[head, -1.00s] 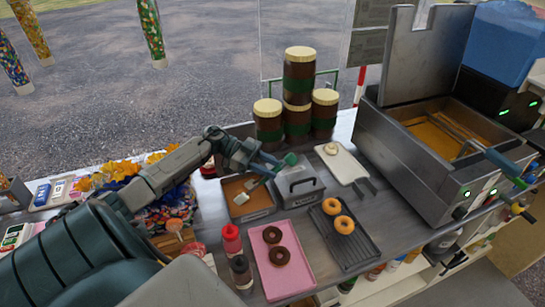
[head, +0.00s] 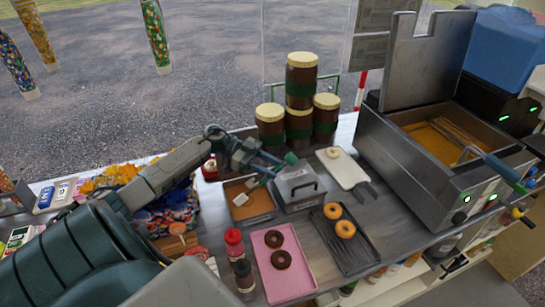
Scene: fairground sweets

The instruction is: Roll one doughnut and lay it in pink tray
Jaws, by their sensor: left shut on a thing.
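My left gripper (head: 262,166) is shut on a utensil with a teal handle end (head: 291,158) and a pale, flat head (head: 240,199). The head is over or in the shallow tray of brown coating (head: 262,205); I cannot tell whether it touches the coating. Two golden ring doughnuts (head: 345,229) lie on a dark ridged rack (head: 358,258). The pink tray (head: 298,283) holds two dark brown ring doughnuts (head: 280,259). A pale ring (head: 333,153) lies on a white board (head: 349,174). My right gripper is not in view.
A grey box with a handle (head: 297,190) stands right of the brown tray. Red (head: 234,243) and dark (head: 243,274) bottles stand left of the pink tray. Stacked jars (head: 300,83) stand behind; a metal fryer (head: 430,170) fills the right. Wrapped sweets lie below my left arm.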

